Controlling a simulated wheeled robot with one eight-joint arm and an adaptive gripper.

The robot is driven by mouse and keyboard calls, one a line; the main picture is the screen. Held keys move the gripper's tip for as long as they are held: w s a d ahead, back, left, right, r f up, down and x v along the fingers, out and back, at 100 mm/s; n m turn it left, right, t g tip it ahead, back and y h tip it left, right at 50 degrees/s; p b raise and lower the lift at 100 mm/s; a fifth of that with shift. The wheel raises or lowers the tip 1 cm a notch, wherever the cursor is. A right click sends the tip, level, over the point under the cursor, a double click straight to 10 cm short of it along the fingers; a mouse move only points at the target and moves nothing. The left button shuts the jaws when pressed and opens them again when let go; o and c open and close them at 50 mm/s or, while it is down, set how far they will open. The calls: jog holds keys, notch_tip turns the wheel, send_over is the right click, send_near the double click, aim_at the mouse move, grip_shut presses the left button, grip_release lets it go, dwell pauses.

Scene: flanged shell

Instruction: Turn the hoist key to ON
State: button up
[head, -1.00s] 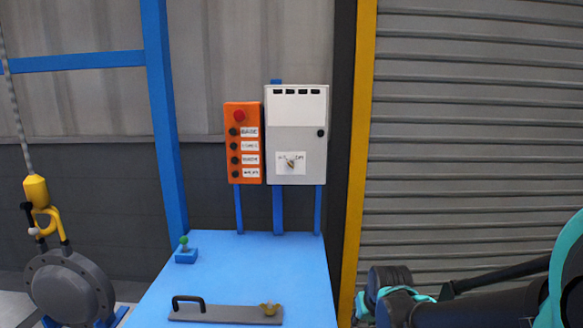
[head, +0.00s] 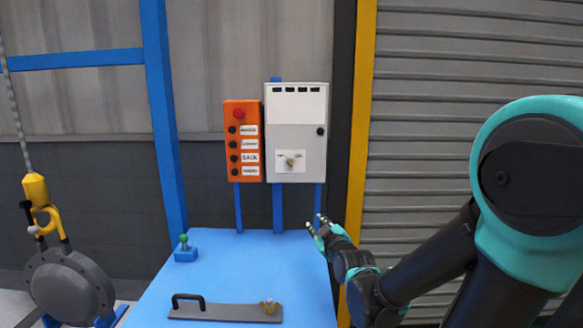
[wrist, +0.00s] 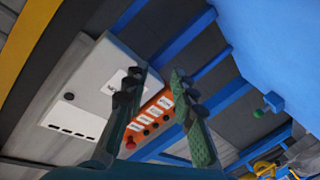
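The hoist key (head: 290,162) is a small brass-coloured key on a white label plate, low on the grey control box (head: 297,110) in the head view. The label's words are too small to read surely. My gripper (head: 317,224) is below and right of the box, above the blue table's right edge, apart from the key. In the wrist view my gripper (wrist: 160,78) has its two fingers spread with nothing between them. The grey box (wrist: 92,88) also shows there, tilted, with the label plate (wrist: 112,87) near the left finger; the key's setting is not clear.
An orange button panel (head: 242,142) stands left of the box. The blue table (head: 245,270) holds a green-knobbed lever (head: 185,249) and a grey plate with a black handle (head: 225,312). A yellow hook (head: 42,212) holds a round grey flange at left. A yellow post (head: 357,160) stands at right.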

aim_at(291, 165)
jog(key=a+r+n+t+y, duration=0.2)
jog(key=a+r+n+t, duration=0.15)
jog(key=r, duration=0.55)
jog(key=shift+m+t, duration=0.35)
jog(key=x, duration=1.8)
jog(key=shift+w+d+f, duration=0.15)
jog(key=shift+d+f, duration=0.05)
jog(key=shift+f, duration=0.05)
jog(key=shift+c, duration=0.6)
grip_shut()
